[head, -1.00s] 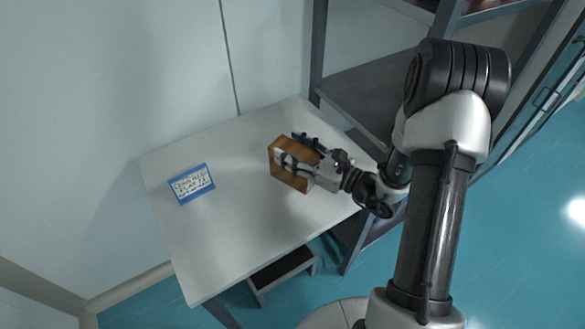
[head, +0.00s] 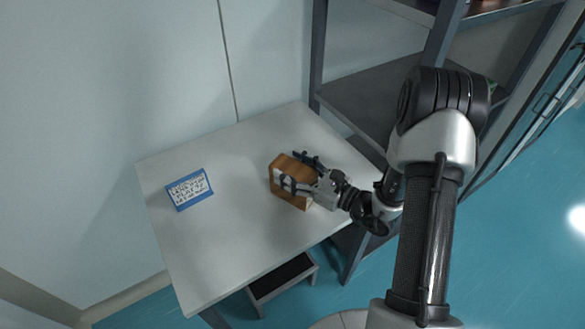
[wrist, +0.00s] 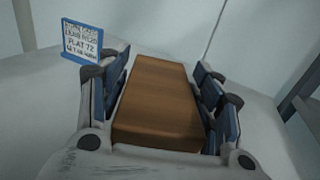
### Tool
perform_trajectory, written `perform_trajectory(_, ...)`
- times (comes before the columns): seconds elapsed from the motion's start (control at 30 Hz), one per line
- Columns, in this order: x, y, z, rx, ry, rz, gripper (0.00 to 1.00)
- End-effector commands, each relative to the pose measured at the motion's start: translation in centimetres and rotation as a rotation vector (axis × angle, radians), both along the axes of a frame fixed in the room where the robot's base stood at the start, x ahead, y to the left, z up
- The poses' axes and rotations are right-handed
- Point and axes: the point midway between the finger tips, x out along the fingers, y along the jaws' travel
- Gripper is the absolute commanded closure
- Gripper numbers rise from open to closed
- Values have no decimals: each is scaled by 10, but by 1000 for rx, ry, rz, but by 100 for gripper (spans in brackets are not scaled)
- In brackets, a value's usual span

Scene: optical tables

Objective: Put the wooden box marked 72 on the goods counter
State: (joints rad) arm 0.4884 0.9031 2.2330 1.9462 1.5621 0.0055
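A brown wooden box (head: 293,190) is at the white-topped counter (head: 225,245), right of its middle. It looks low at the top, but I cannot tell whether its underside touches. My gripper (head: 300,174) has a finger along each of two opposite sides of the box and appears shut on it. In the wrist view the box (wrist: 160,105) lies between the blue finger pads of my gripper (wrist: 162,95). No number shows on the visible faces.
A grey metal shelf rack (head: 375,95) stands right behind the counter, close to my arm. A wall (head: 110,110) runs along the back. A small step stool (head: 283,277) is at the counter's front edge.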

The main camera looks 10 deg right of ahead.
Motion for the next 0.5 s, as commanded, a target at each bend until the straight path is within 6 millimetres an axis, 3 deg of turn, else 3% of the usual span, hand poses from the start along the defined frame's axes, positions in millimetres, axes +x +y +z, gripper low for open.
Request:
perform_trajectory(0.13, 0, 0, 0, 0, 0, 0, 29)
perform_trajectory(0.5, -1, -1, 3, 0, 0, -1, 29)
